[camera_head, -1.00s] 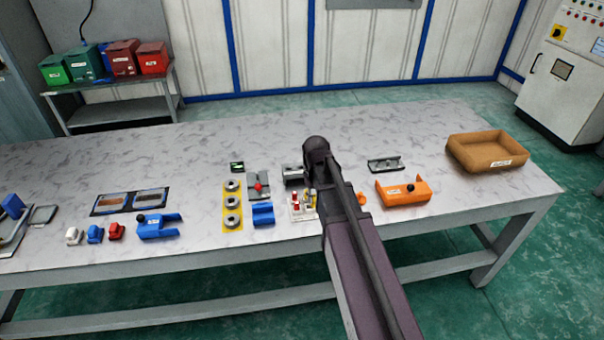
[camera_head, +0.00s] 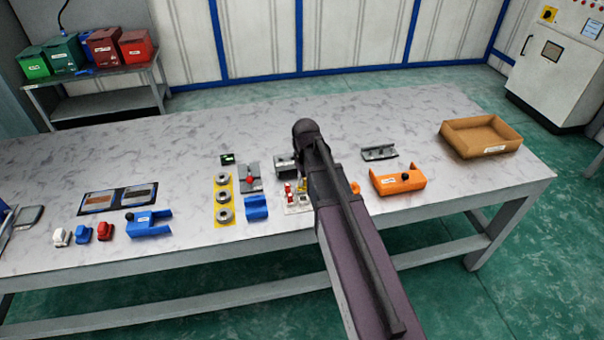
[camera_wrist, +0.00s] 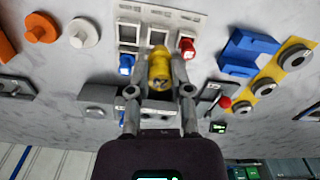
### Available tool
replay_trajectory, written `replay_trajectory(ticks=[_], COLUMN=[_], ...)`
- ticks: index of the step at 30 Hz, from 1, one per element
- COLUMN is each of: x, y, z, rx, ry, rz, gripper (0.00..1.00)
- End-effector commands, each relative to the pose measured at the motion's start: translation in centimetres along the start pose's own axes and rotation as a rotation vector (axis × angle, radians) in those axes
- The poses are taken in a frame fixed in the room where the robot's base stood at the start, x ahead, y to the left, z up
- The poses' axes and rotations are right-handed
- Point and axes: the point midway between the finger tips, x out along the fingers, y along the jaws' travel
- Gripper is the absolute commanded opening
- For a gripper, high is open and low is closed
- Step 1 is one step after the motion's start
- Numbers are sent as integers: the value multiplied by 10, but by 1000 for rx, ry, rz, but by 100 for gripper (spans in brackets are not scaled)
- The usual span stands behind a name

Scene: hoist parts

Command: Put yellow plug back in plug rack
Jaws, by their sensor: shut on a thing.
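The yellow plug (camera_wrist: 159,70) is held between the fingers of my gripper (camera_wrist: 160,62) in the wrist view. The white plug rack (camera_wrist: 160,22) lies just beyond it, with the plug overlapping its middle column from this angle. I cannot tell whether the plug touches the rack. A blue plug (camera_wrist: 126,62) and a red plug (camera_wrist: 187,47) sit at the rack's two sides. In the head view my arm partly hides the rack (camera_head: 292,209), and a bit of the yellow plug (camera_head: 302,185) shows above it.
A blue bracket (camera_head: 255,207) and a yellow strip with grey rings (camera_head: 223,200) are left of the rack. An orange bracket (camera_head: 398,180) and a brown tray (camera_head: 481,137) are to the right. Grey blocks stand close behind the rack. The table's back is clear.

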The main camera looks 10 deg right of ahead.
Motion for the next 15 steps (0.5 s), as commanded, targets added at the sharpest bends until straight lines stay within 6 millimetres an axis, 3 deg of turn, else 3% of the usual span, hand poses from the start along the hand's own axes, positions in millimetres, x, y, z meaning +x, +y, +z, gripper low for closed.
replay_trajectory(ticks=[6, 15], x=[-4, -4], y=[4, 4], z=[-21, -23], rx=[0, -1], ry=[-1, -1], rz=[1, 1], gripper=[3, 3])
